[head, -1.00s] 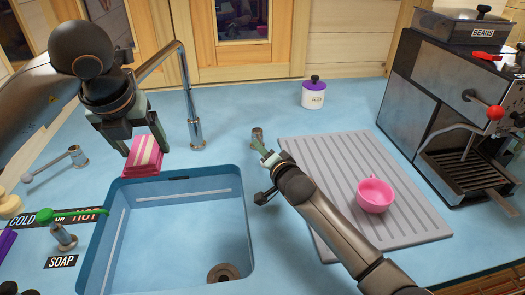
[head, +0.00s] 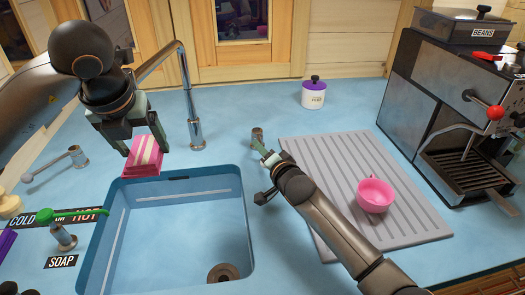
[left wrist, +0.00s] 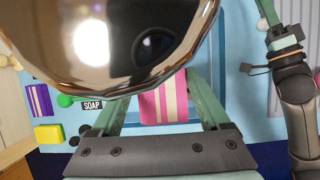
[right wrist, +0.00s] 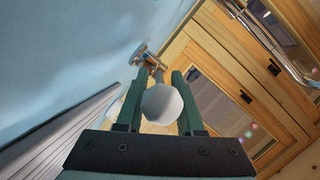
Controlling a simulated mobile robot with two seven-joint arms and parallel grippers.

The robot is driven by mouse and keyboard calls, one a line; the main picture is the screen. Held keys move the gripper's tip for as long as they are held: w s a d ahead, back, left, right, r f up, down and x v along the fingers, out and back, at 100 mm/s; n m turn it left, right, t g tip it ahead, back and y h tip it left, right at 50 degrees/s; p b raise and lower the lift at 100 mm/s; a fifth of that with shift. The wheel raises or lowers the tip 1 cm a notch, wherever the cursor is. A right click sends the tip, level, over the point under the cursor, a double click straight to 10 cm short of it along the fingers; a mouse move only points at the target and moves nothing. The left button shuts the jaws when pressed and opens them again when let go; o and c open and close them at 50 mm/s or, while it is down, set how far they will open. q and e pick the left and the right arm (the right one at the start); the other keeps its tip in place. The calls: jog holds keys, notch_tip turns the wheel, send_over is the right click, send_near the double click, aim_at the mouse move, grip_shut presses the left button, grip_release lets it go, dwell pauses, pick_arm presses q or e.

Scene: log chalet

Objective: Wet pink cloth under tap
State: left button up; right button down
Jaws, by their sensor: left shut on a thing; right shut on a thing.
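The pink cloth (head: 145,157) with cream stripes is in my left gripper (head: 135,143), above the back left edge of the sink (head: 243,205). The left wrist view shows the cloth (left wrist: 163,107) between the fingers, partly hidden by a large shiny metal shape close to the camera. The chrome tap (head: 190,100) rises behind the sink, and its spout runs left behind my left gripper, which hides its end. No water shows. My right gripper (head: 266,156) is shut on the lever of a handle (head: 257,136) right of the tap; its pale round end (right wrist: 162,104) shows between the fingers.
A grey ribbed drainboard (head: 310,150) with a pink cup (head: 375,194) lies right of the sink, partly under my right arm. A coffee machine (head: 430,100) stands at the right. A second lever handle (head: 55,166) and a green-topped soap dispenser (head: 65,236) are at the left.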

jog(key=shift+r, duration=0.1)
dwell(0.5)
jog(key=shift+w+d+r+g+h, duration=0.1)
jog(key=shift+w+r+g+h, duration=0.05)
jog(key=shift+r+g+h, duration=0.2)
jog(key=shift+r+g, duration=0.1)
jog(key=shift+g, duration=0.25)
jog(key=shift+s+a, duration=0.2)
jog(key=shift+a, duration=0.05)
jog(key=c, duration=0.9)
grip_release()
jog(key=shift+a, duration=0.15)
jog(key=shift+s, duration=0.1)
